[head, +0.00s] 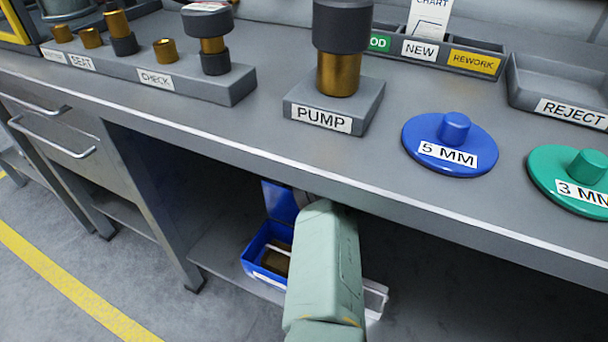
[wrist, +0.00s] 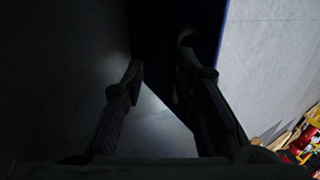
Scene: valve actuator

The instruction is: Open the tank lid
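No tank or tank lid can be made out for certain. Under the bench, a blue box (head: 262,249) has an upright blue panel (head: 281,200) at its back that may be a raised lid; brown contents show inside. My arm covers the box's right side. My gripper is hidden in the head view, where my pale green arm reaches under the bench edge. In the dark wrist view, the two fingers of my gripper (wrist: 163,72) are apart, with nothing clearly held between them. A dark shape with a blue edge (wrist: 223,35) lies just beyond the fingers.
A drawer cabinet (head: 60,140) is left. A lower shelf (head: 215,255) holds the box.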

